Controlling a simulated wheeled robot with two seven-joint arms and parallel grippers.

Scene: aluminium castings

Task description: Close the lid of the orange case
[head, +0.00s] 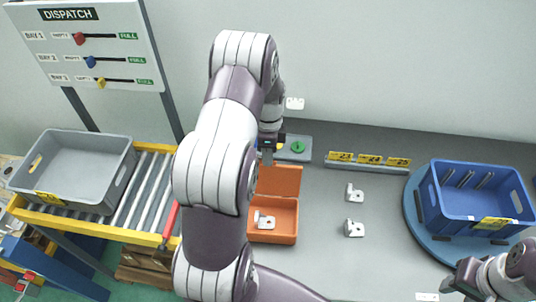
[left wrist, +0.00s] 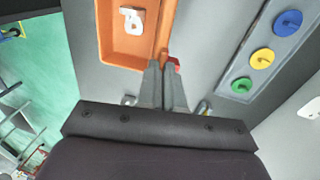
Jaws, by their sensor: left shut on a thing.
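The orange case (head: 287,238) stands open on the grey table, with a pale metal casting (head: 263,220) inside it. Its lid (head: 284,180) is raised at the far side of the case. My left gripper (head: 267,158) is at the far edge of the lid, partly hidden by my arm. In the left wrist view the left fingers (left wrist: 165,68) are closed together at the orange edge, with a small red part beside the tips. The casting (left wrist: 131,20) shows there inside the orange case (left wrist: 108,45). My right gripper (head: 468,279) is at the lower right, away from the case; its jaw gap is unclear.
Two castings (head: 354,228) lie right of the case. A blue crate (head: 478,214) stands on a round blue base farther right. A grey panel with coloured discs (left wrist: 262,58) lies near the left gripper. A grey bin (head: 118,181) sits on the roller conveyor at left.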

